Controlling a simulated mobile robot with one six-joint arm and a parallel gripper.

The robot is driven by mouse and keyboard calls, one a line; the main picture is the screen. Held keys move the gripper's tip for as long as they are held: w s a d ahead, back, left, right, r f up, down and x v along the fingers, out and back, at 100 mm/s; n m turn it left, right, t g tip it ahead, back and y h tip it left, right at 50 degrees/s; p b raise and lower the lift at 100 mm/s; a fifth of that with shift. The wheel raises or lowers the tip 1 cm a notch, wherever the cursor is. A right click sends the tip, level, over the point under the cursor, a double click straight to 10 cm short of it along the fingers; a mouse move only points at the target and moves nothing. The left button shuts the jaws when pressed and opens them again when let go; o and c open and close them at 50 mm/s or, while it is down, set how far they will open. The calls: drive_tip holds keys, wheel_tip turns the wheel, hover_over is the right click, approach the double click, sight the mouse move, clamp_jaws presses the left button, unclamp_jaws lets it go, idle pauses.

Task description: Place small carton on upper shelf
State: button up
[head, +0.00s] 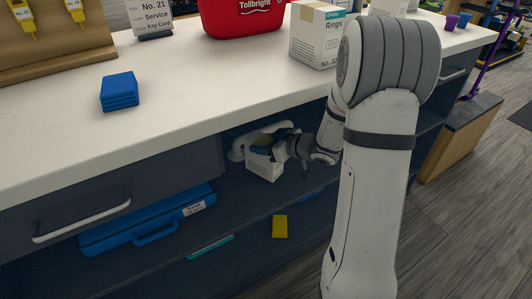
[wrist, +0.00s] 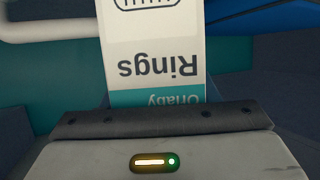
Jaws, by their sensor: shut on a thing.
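The small carton (head: 264,165) is white and hangs from my gripper (head: 284,148) inside the open dark shelving under the counter. In the wrist view the carton (wrist: 152,50) shows the word "Rings" upside down and a teal band next to my gripper. My gripper is shut on the carton, and its fingertips are mostly hidden. The upper shelf (head: 245,205) is a dark board below the carton. I cannot tell whether the carton touches it.
A white curved thing (head: 238,150) is just behind the carton. A long blue case (head: 150,225) lies to the left, below a drawer handle (head: 80,222). A yellow block (head: 280,227) and a teal item (head: 210,247) are lower down. The countertop (head: 200,75) overhangs; a larger Rings box (head: 316,35) stands on it.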

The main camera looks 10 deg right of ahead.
sight(260, 165)
drive_tip(key=shift+f, duration=1.3)
drive_tip(key=shift+f+b, duration=0.15)
drive_tip(key=shift+b, duration=0.2)
drive_tip(key=o, duration=1.6)
drive_tip(key=shift+c, duration=0.2)
